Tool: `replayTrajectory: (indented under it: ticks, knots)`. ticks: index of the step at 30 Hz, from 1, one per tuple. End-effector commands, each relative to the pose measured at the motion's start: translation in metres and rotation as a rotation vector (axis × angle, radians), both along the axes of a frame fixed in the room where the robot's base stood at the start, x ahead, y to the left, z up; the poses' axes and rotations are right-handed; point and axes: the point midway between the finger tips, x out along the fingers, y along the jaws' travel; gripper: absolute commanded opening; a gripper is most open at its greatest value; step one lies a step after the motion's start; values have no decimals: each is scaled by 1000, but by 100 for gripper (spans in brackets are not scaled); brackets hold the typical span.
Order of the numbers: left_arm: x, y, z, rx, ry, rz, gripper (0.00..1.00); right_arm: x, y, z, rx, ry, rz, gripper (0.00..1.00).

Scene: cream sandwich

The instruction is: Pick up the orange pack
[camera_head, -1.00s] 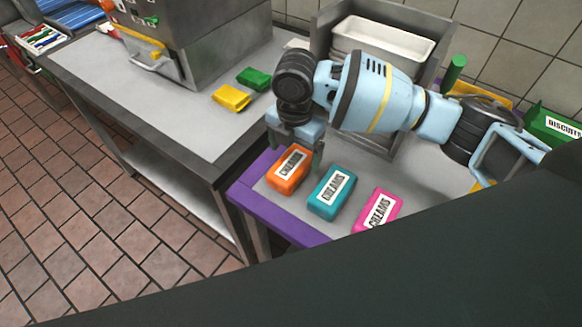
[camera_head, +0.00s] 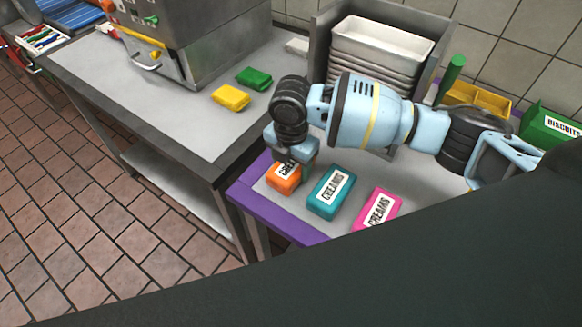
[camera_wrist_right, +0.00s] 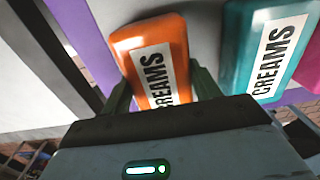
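The orange pack (camera_head: 284,181), labelled CREAMS, lies on the grey top of the purple-edged table. It also shows in the right wrist view (camera_wrist_right: 150,47). My right gripper (camera_head: 291,158) is down over the far part of the pack. In the right wrist view its two dark green fingers (camera_wrist_right: 163,94) stand on either side of the pack. The gripper is open around the pack; the fingertips are partly hidden, so contact is hard to judge. My left gripper is not in view.
A teal pack (camera_head: 331,193) lies close to the right of the orange one, with a pink pack (camera_head: 377,209) beyond it. A metal rack with white trays (camera_head: 382,45) stands behind my arm. Yellow (camera_head: 230,97) and green (camera_head: 254,78) packs lie on the neighbouring counter.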

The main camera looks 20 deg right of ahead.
Motion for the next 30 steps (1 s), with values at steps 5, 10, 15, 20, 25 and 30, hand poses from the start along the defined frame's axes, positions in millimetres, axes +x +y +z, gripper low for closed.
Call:
replayTrajectory:
  ticks: [5,10,15,20,25,30]
  knots:
    - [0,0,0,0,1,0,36,0,0,0,0,0,0,38]
    - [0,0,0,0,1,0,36,0,0,1,1,-1,0,38]
    - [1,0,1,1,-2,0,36,1,1,15,2,-5,0,38]
    - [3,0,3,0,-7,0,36,1,1,45,3,-5,0,38]
    - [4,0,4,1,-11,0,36,1,0,76,2,-5,0,38]
    - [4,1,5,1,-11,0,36,1,1,95,3,-2,1,38]
